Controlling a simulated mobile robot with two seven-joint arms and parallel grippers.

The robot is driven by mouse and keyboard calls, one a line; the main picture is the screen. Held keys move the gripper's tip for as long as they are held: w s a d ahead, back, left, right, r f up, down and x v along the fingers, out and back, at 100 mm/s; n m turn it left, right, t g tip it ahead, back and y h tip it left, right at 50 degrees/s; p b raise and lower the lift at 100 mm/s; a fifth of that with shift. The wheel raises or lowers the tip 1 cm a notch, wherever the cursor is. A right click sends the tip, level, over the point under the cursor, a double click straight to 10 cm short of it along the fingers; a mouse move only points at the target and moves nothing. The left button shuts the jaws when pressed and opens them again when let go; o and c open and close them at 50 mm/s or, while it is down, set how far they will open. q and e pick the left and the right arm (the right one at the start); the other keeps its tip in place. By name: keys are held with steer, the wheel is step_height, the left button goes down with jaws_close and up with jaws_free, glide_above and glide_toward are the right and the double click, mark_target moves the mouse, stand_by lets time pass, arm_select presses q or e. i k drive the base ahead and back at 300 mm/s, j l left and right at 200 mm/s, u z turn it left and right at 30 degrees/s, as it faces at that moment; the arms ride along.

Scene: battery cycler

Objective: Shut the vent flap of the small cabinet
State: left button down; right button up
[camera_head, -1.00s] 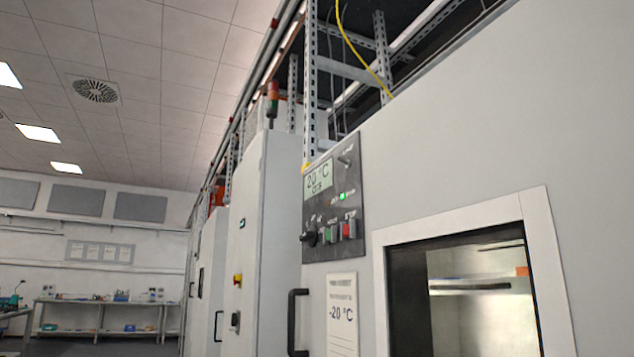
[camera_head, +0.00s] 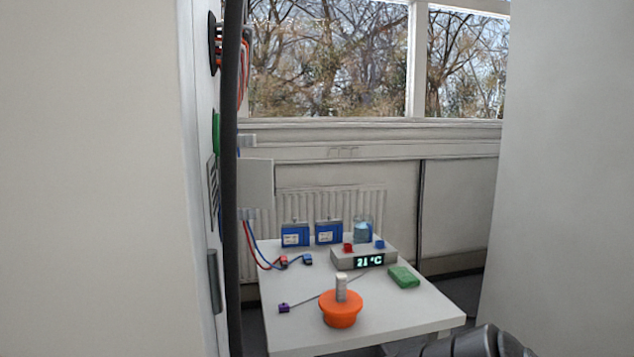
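A tall pale cabinet (camera_head: 195,200) stands at the left, seen nearly edge-on, with a dark upright handle (camera_head: 214,295) and a louvred grey plate (camera_head: 212,190) on its narrow side. A flat light-grey panel (camera_head: 256,183) juts out to the right just beyond a thick black cable or post; it may be the vent flap, but I cannot tell for sure what it is hinged to. Neither gripper shows. Only a dark, ribbed part of my own arm is at the bottom right edge.
A white table (camera_head: 400,318) holds an orange pot-like piece (camera_head: 341,308), a device reading 21 °C (camera_head: 364,259), blue battery packs (camera_head: 296,233) and a green block (camera_head: 403,276). Red and blue wires (camera_head: 256,246) hang onto it. A pale wall or cabinet (camera_head: 570,180) closes the right side.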

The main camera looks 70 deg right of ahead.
mark_target(256, 176)
steer(key=z, duration=1.9)
steer(key=l+u, duration=0.5)
steer(key=l, duration=2.2)
